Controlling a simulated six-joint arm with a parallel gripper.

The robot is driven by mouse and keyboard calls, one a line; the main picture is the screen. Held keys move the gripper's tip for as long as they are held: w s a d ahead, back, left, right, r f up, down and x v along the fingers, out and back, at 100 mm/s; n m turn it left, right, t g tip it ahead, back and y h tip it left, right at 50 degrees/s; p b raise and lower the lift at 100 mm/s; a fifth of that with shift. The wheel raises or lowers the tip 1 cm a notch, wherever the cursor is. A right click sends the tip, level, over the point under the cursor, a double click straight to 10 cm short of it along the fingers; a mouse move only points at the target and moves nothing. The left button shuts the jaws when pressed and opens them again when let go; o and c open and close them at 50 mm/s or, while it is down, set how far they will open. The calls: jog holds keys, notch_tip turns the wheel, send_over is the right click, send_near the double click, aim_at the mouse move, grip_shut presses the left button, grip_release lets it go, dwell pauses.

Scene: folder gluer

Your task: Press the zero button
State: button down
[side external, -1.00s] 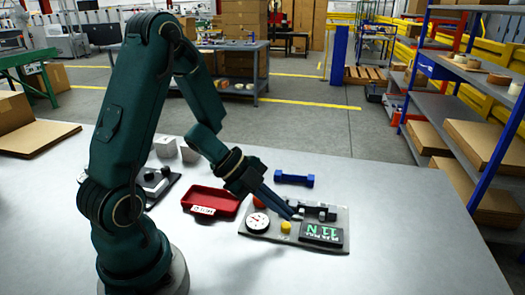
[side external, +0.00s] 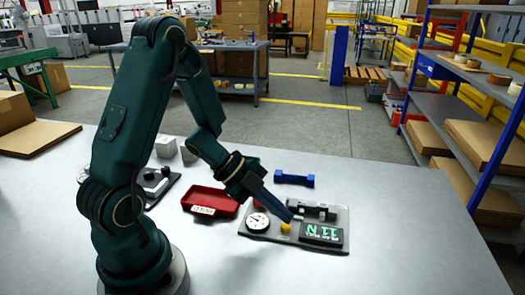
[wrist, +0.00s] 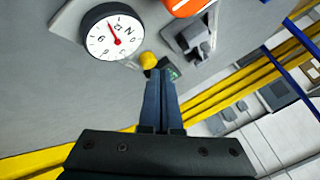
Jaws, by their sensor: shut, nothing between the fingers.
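The grey gauge panel (side external: 268,237) lies on the table in front of my arm. It carries a white dial (side external: 257,221) with a red needle, a yellow button (side external: 285,228) and a dark display (side external: 321,233) with green characters. My gripper (side external: 290,216) is shut and empty, its tips just above and behind the yellow button in the side view. In the wrist view the fingertips (wrist: 160,72) are close to the yellow button (wrist: 148,60) and partly cover the display. I cannot tell whether they touch the button. No label on the button is readable.
A red tray (side external: 210,200) stands left of the panel, and a blue bar-shaped piece (side external: 294,179) lies behind it. A black fixture (side external: 318,210) sits on the panel's far side. The table to the right is clear.

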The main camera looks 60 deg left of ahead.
aim_at(280, 229)
jog(key=shift+f, duration=0.45)
dwell(0.5)
jog(key=shift+r, duration=0.9)
jog(key=shift+r, duration=2.5)
jog(key=shift+d, duration=0.1)
